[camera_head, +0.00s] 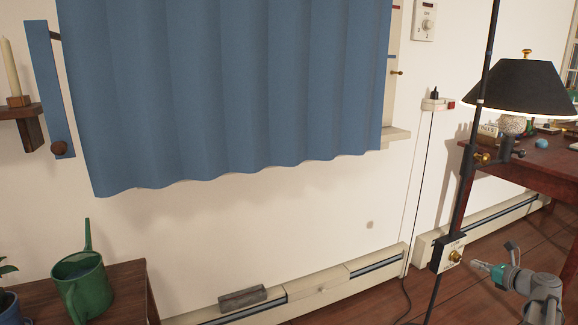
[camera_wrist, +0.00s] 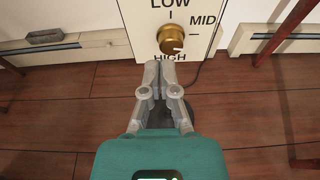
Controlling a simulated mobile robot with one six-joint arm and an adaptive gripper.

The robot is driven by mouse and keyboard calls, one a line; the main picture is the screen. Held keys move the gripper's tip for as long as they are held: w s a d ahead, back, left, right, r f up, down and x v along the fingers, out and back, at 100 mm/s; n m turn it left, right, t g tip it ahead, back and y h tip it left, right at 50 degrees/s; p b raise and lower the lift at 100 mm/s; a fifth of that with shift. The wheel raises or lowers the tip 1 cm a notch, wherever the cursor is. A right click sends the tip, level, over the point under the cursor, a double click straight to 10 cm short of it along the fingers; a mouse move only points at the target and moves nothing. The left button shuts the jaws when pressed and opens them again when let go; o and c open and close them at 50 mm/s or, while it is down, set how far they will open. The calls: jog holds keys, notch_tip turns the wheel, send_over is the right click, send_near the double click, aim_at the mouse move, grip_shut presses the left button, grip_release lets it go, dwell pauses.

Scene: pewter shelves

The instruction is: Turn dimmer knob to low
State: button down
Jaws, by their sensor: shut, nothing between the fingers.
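The dimmer knob (camera_wrist: 170,39) is round and brass, on a white panel (camera_wrist: 205,40) lettered LOW above, MID to the right and HIGH below it. A small pale mark shows on its lower right, but I cannot tell for certain where it points. In the head view the knob (camera_head: 455,256) sits on a small box low on a dark upright pole. My gripper (camera_wrist: 160,66) is shut and empty, its fingertips just below the knob in the wrist view, partly over the HIGH lettering. In the head view my gripper (camera_head: 475,265) is right of the knob, with a small gap.
The dark pole (camera_head: 467,175) rises beside a wooden desk (camera_head: 545,165) with a black-shaded lamp (camera_head: 525,88). A wall dial (camera_head: 427,22) is higher up. A baseboard heater (camera_head: 315,287) runs along the wall. A dark cord lies on the wooden floor near the pole.

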aim_at(451, 251)
jog(key=shift+d, duration=0.1)
jog(key=shift+w+d+f, duration=0.1)
jog(key=shift+d, duration=1.25)
jog(key=shift+w, duration=0.1)
jog(key=shift+w+a, duration=0.45)
jog(key=shift+w, duration=0.6)
jog(key=shift+w+a, duration=0.4)
jog(key=shift+w, duration=0.65)
jog(key=shift+w+a, duration=0.45)
jog(key=shift+w, duration=0.6)
jog(key=shift+s+a+f+b, duration=0.1)
jog(key=shift+a+f+b, duration=0.05)
jog(key=shift+f+b, duration=0.15)
jog(key=shift+s+a+r, duration=0.15)
jog(key=shift+s+a, duration=0.05)
jog(key=shift+a, duration=0.3)
jog(key=shift+s+a, duration=0.2)
jog(key=shift+a, duration=0.3)
jog(key=shift+r, duration=0.1)
